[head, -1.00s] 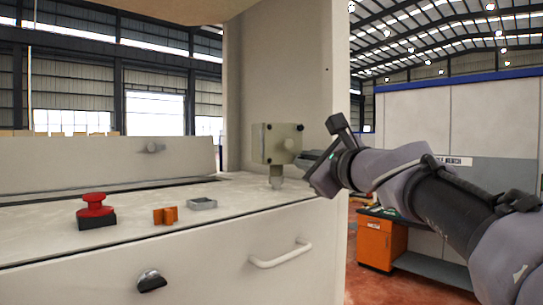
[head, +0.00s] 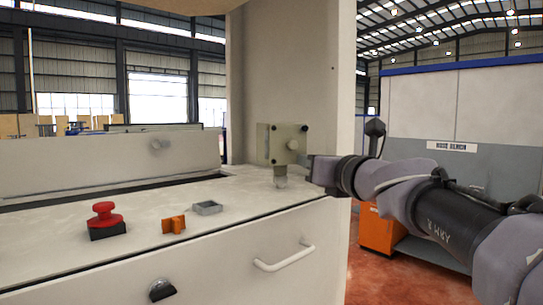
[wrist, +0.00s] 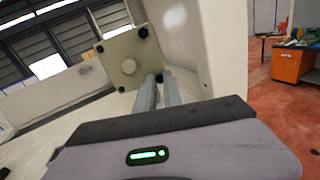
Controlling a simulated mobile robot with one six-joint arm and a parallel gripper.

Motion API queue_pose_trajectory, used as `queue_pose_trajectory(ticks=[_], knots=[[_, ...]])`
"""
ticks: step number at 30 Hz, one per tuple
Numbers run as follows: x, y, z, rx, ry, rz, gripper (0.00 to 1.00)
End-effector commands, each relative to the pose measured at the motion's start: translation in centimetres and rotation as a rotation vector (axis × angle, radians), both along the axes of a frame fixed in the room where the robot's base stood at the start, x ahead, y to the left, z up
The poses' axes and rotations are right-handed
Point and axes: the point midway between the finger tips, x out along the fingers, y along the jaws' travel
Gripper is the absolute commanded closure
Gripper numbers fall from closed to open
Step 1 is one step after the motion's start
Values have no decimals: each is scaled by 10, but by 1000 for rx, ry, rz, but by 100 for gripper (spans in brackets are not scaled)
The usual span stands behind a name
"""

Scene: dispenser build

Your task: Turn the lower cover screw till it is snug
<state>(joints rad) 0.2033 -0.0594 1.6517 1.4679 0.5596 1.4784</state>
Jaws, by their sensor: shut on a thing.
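The pale box (head: 284,150) stands on a short stem at the back right of the machine top. Its cover carries dark screws at the corners and a round boss in the middle. In the wrist view the cover (wrist: 120,58) faces me, tilted. My gripper (head: 307,161) reaches in from the right at the box's lower right corner. In the wrist view its two narrow fingers (wrist: 161,77) are close together around the dark lower cover screw (wrist: 163,76). The fingers partly hide that screw, so I cannot see how deep it sits.
A red emergency button (head: 104,216), an orange bracket (head: 173,224) and a small grey tray (head: 207,208) are on the machine top. The tall pale column (head: 312,75) rises behind the box. An orange cabinet (head: 379,231) stands beyond on the right.

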Motion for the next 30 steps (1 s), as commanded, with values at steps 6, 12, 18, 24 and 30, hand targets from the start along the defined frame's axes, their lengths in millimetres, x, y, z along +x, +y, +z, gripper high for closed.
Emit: queue_pose_trajectory(ticks=[6, 12, 18, 24, 30], knots=[[-1, 0, 4, 83, 20, 1, 100], [-1, 0, 3, 119, 30, 1, 100], [-1, 0, 2, 128, 32, 1, 100], [-1, 0, 2, 127, 32, 1, 100], [0, 0, 2, 127, 33, 1, 66]])
